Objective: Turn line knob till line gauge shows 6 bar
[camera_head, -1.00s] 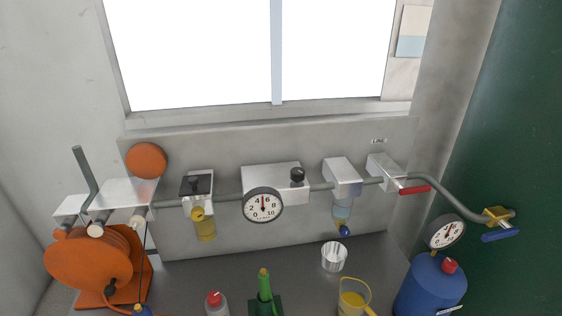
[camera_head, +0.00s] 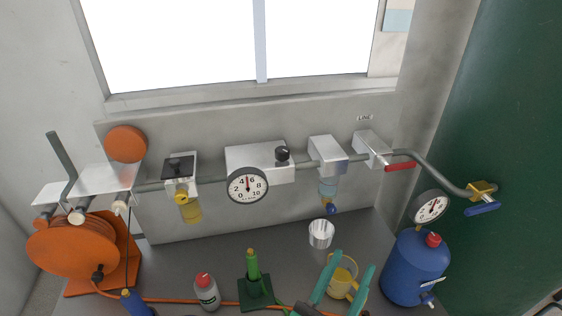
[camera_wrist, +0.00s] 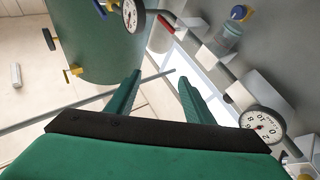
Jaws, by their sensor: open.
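The line gauge (camera_head: 247,185) is a round white dial on the pipe along the back wall. Its needle stands nearly upright, between 4 and 6. The black line knob (camera_head: 282,154) sits on the grey regulator block (camera_head: 252,160), just above and right of the gauge. The gauge also shows at the lower right of the wrist view (camera_wrist: 263,127). My gripper (camera_head: 354,261) is open and empty, with green fingers. It is low and right of the knob, well apart from it, partly covering a yellow jug. Its fingers also show in the wrist view (camera_wrist: 160,80).
A metal cup (camera_head: 321,234), a yellow jug (camera_head: 341,282), a green bottle (camera_head: 252,268) and a red-capped bottle (camera_head: 207,292) stand on the bench. A blue tank (camera_head: 413,270) with a second gauge (camera_head: 431,207) is at right. A red-handled valve (camera_head: 399,167) and filter bowls hang along the pipe.

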